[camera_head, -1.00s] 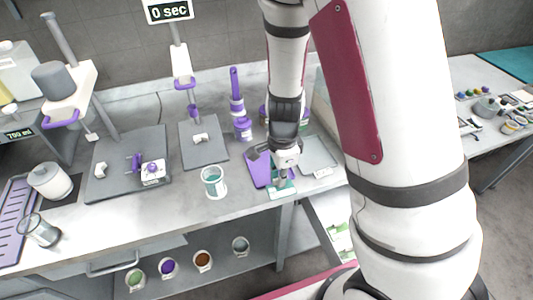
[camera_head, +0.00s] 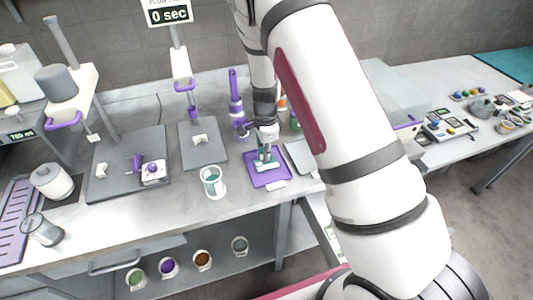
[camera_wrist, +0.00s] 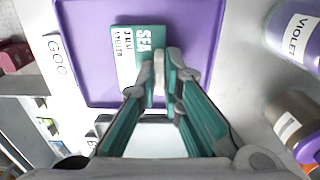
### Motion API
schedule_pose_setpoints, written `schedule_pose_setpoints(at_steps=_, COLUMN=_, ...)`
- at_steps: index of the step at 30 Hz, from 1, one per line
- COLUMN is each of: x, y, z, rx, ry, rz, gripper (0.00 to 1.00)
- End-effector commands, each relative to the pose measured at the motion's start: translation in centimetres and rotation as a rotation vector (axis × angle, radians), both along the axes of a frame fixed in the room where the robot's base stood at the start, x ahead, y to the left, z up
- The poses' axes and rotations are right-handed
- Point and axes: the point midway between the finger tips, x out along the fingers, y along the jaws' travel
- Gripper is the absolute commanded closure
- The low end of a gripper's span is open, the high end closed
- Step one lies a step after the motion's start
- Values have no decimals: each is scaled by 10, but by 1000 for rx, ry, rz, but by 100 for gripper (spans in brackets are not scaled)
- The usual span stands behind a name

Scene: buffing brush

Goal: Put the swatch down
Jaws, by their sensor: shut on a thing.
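My gripper (camera_wrist: 167,68) is shut on the swatch's edge. In the head view my gripper (camera_head: 266,156) points down above the purple tray (camera_head: 277,177), with the swatch (camera_head: 262,166) between it and the tray. I cannot tell whether the swatch touches the tray floor. The fingers hide part of the swatch.
A grey tray (camera_head: 300,157) stands right of the purple one. A beaker of teal liquid (camera_head: 213,183) stands to the left. A violet-labelled bottle (camera_wrist: 298,35) and a brown container (camera_wrist: 292,122) stand beside the purple tray in the wrist view. A white label (camera_head: 277,186) sits at its front.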

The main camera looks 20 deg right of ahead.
Motion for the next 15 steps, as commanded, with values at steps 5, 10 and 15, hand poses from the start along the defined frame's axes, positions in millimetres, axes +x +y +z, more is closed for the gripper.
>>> schedule_pose_setpoints(at_steps=5, x=0, y=0, z=-4, rx=0, ry=-1, rz=0, gripper=100)
schedule_pose_setpoints(at_steps=10, x=0, y=0, z=-4, rx=0, ry=-1, rz=0, gripper=100)
schedule_pose_setpoints(at_steps=15, x=0, y=0, z=-7, rx=0, ry=-1, rz=0, gripper=79)
